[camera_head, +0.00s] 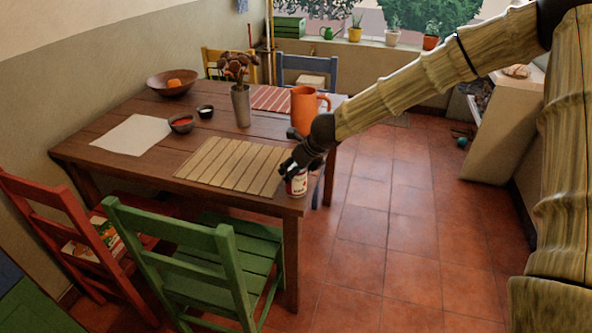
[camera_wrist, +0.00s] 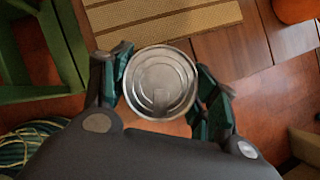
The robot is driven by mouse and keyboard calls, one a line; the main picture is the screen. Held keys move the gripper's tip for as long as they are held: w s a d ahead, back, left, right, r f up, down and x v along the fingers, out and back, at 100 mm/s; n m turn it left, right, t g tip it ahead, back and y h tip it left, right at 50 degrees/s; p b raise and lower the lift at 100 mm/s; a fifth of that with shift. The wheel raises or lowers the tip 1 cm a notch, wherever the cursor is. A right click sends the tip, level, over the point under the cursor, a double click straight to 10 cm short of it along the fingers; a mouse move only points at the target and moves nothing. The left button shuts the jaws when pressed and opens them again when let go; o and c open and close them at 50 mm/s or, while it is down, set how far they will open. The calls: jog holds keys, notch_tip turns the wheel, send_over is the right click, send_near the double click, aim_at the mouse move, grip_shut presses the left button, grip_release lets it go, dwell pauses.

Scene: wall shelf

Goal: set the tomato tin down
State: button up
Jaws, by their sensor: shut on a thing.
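The tomato tin (camera_head: 297,186) is a small can with a red and white label, at the front right corner of the wooden table (camera_head: 222,202). My gripper (camera_head: 298,167) is shut around it from above. In the wrist view the tin's round silver lid (camera_wrist: 160,82) sits between my two finger pads, upright as far as I can see. The table's edge passes close to the tin. I cannot tell whether its base touches the tabletop, as the lid and fingers hide it.
A slatted mat (camera_head: 232,166) lies left of the tin. An orange mug (camera_head: 304,108), a vase (camera_head: 241,105) with a plant and small bowls (camera_head: 181,123) stand farther back. A green chair (camera_head: 215,262) is at the table's front. Bare tabletop shows between mat and mug.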

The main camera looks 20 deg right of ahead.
dwell(0.3)
jog(key=o, duration=1.3)
